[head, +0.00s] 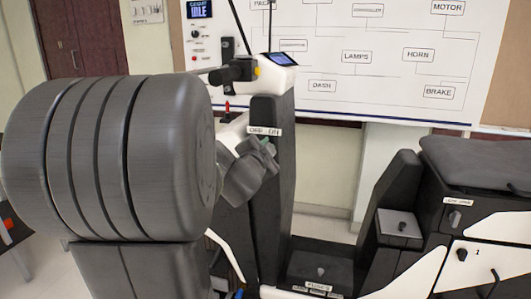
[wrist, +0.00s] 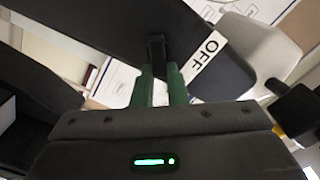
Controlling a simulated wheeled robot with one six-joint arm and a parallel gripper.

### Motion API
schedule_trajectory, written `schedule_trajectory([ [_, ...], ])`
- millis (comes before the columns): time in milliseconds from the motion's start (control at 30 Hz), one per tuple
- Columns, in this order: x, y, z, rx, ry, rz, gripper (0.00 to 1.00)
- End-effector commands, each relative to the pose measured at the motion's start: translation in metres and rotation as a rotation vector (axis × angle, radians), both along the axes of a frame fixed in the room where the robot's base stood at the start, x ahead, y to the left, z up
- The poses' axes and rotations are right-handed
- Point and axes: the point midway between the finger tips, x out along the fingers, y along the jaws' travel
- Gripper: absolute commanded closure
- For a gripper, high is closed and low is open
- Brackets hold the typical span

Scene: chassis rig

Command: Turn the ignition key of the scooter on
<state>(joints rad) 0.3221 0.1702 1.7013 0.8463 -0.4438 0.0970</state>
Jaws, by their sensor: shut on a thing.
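The scooter's dark front column (head: 270,190) stands in the middle of the head view, with a white OFF/ON label (head: 265,131) near its top. My gripper (head: 265,147) is at the column just below this label. In the wrist view the two green fingers of my gripper (wrist: 161,82) are shut on the black ignition key (wrist: 156,48). The OFF label (wrist: 205,52) shows just right of the key. The key is hidden by my gripper in the head view. I cannot tell from these frames how far the key is turned.
The handlebar grip (head: 235,72) and a small lit display (head: 283,59) are above the label. The scooter's seat (head: 480,160) is at right, with the low footboard (head: 320,268) between. A panel behind reads IDLE (head: 199,9). My large arm link covers the left side.

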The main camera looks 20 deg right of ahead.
Motion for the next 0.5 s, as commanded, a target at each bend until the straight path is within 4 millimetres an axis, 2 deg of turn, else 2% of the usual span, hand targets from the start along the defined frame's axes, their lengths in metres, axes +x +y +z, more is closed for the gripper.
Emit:
schedule_trajectory([
  [33,0.0001,0.0017,-0.0110,0.031,-0.003,0.006,1.00],
  [500,0.0000,0.0014,-0.0113,0.143,-0.084,0.007,1.00],
])
